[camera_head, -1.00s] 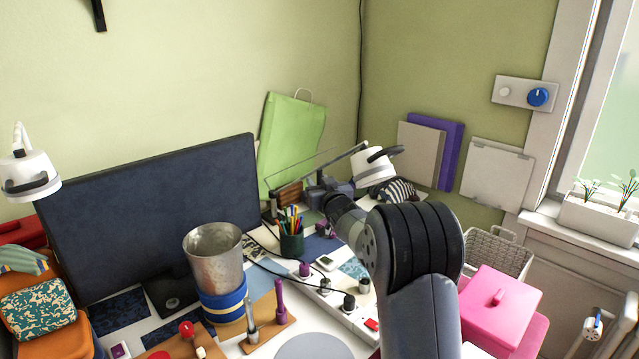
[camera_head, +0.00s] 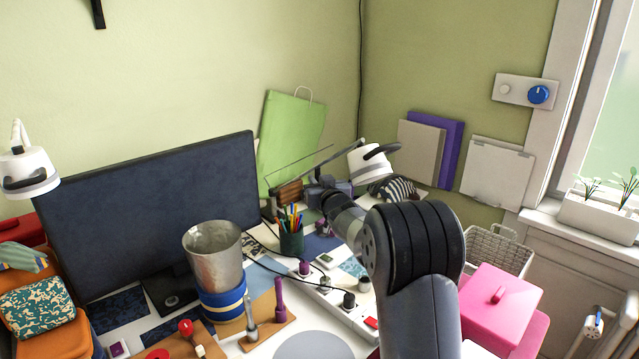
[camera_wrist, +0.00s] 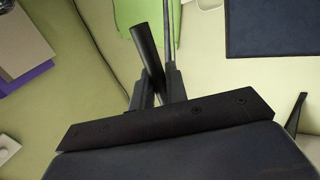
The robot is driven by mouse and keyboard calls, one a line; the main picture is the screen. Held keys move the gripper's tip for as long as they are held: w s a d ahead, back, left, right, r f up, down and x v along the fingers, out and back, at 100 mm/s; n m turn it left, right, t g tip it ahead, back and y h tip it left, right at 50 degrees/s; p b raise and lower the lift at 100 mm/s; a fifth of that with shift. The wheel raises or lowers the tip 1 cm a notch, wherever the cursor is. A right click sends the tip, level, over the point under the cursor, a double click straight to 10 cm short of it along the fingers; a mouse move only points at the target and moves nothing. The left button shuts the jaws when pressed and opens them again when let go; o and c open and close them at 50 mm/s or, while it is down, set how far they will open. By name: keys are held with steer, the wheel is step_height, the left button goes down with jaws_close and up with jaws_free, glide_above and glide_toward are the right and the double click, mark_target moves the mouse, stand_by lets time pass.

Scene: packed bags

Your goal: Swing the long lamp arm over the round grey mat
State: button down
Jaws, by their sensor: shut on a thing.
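The long lamp arm (camera_head: 324,155) is a thin dark bar that slopes up to a white lamp head (camera_head: 364,164) with a dark handle, near the back corner. My gripper (camera_head: 316,180) is at the lamp arm, largely hidden behind my wrist in the head view. In the wrist view my gripper (camera_wrist: 160,82) is shut on a black bar (camera_wrist: 147,50), part of the lamp arm. The round grey mat (camera_head: 312,346) lies at the front of the desk, cut off by the bottom edge. The lamp head is well behind and right of it.
A dark monitor (camera_head: 150,210) fills the left. A pink box (camera_head: 500,310) is at right. The mat looks bare.

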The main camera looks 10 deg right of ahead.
steer(key=s+a+b, duration=0.1)
steer(key=a+b, duration=0.8)
steer(key=shift+s+b, duration=0.35)
steer(key=shift+s, duration=0.05)
steer(key=c, duration=1.5)
jaws_free()
steer(key=shift+s, duration=0.15)
steer(key=s+d+b, duration=0.1)
steer(key=s, duration=0.9)
steer(key=shift+s+d, duration=0.3)
